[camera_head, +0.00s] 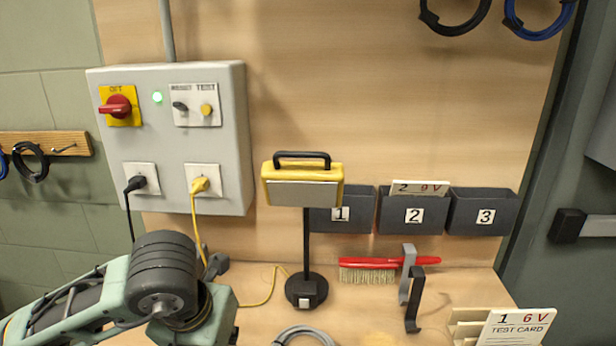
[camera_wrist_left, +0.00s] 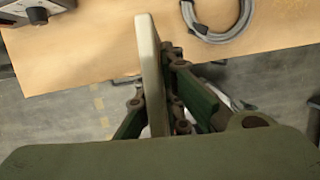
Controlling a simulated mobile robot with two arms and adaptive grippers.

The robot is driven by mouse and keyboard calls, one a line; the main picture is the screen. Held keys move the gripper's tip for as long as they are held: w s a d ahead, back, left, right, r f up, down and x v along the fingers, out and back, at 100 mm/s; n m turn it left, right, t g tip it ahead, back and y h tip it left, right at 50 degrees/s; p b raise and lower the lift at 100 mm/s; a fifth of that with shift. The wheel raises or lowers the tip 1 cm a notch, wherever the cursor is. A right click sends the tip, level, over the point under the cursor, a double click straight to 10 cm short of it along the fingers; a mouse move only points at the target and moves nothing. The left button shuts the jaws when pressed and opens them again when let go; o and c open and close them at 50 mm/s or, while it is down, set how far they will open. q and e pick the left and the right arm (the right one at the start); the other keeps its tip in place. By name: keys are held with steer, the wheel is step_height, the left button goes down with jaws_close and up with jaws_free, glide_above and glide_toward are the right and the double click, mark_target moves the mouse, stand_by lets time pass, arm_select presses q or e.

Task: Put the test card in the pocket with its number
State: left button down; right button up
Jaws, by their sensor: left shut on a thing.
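My left gripper (camera_wrist_left: 160,105) is shut on a pale, thick flat card (camera_wrist_left: 150,70), seen almost edge-on in the left wrist view, so its print cannot be read. In the head view my left arm comes in at the lower left; its fingers and the held card are hidden or out of frame. Three dark pockets hang on the board: pocket 1 (camera_head: 358,222) and pocket 3 (camera_head: 485,232) show no card, and pocket 2 (camera_head: 411,229) holds a card marked 2 9V (camera_head: 420,188). Another test card marked 1 6V (camera_head: 515,327) stands at the lower right. My right gripper is not in view.
A yellow lamp (camera_head: 302,187) on a black stand rises before the board, partly overlapping pocket 1. A red-handled brush (camera_head: 370,268), a grey-black hook piece (camera_head: 411,290) and a grey cable coil (camera_head: 304,336) lie on the bench. A wooden rack (camera_head: 466,327) is at right.

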arm_select(q)
steer(key=m, duration=0.3)
steer(key=f+m+h, duration=0.1)
steer(key=shift+s+a, duration=0.25)
steer(key=shift+s, duration=0.1)
steer(key=s+a+f+m+g, duration=0.1)
steer(key=s+m+g, duration=0.1)
steer(key=m, duration=1.3)
steer(key=s+a+f+m+g+y, duration=0.1)
steer(key=s+f+m+g, duration=0.1)
steer(key=m, duration=1.4)
steer(key=s+g, duration=0.1)
steer(key=g, duration=0.1)
steer(key=shift+f+g, duration=0.15)
steer(key=shift+g, duration=0.25)
